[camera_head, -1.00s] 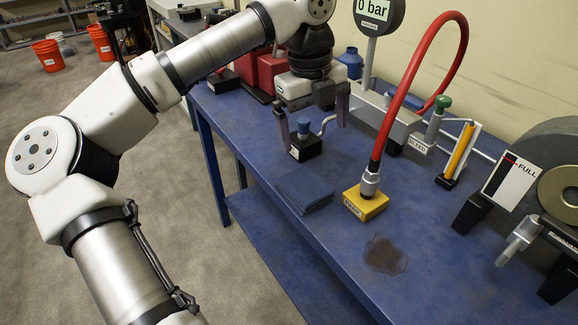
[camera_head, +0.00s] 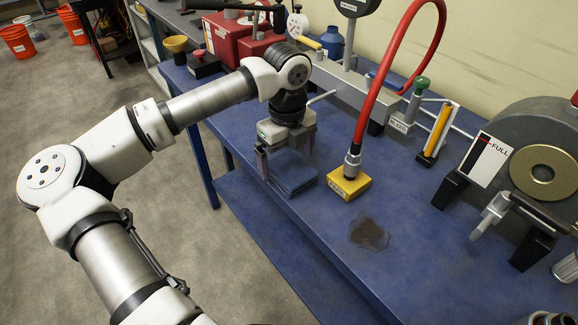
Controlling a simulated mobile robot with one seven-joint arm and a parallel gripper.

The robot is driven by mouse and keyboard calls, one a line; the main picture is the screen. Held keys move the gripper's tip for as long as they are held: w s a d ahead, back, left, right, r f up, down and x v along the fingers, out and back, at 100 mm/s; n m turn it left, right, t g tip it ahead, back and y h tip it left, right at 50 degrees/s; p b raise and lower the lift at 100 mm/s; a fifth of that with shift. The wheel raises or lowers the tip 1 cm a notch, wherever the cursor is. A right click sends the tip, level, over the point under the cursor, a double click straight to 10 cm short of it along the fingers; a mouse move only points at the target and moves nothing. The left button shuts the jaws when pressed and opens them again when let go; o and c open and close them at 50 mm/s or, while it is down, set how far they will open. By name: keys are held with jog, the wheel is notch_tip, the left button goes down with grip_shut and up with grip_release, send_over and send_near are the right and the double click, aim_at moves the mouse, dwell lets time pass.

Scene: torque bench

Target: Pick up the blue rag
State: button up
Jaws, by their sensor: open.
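The blue rag (camera_head: 292,178) is a folded dark blue stack lying flat on the blue bench (camera_head: 450,265), near its front edge. My gripper (camera_head: 286,163) points down at the rag from above. Its fingers are spread and nothing is held between them. The left finger comes down beside the rag's left end. The right finger is near the rag's far side, and I cannot tell whether it touches. The gripper body hides the far part of the rag.
A yellow block (camera_head: 350,184) with a red hose (camera_head: 384,90) stands just right of the rag. A dark wet stain (camera_head: 369,235) lies in front of it. The front right bench is mostly clear.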

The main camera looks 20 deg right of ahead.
aim_at(287, 165)
jog(key=shift+f, duration=0.95)
jog(key=c, duration=1.1)
jog(key=shift+o, duration=0.2)
jog(key=shift+r, duration=0.15)
notch_tip(287, 165, up, 20)
jog(key=b, duration=0.3)
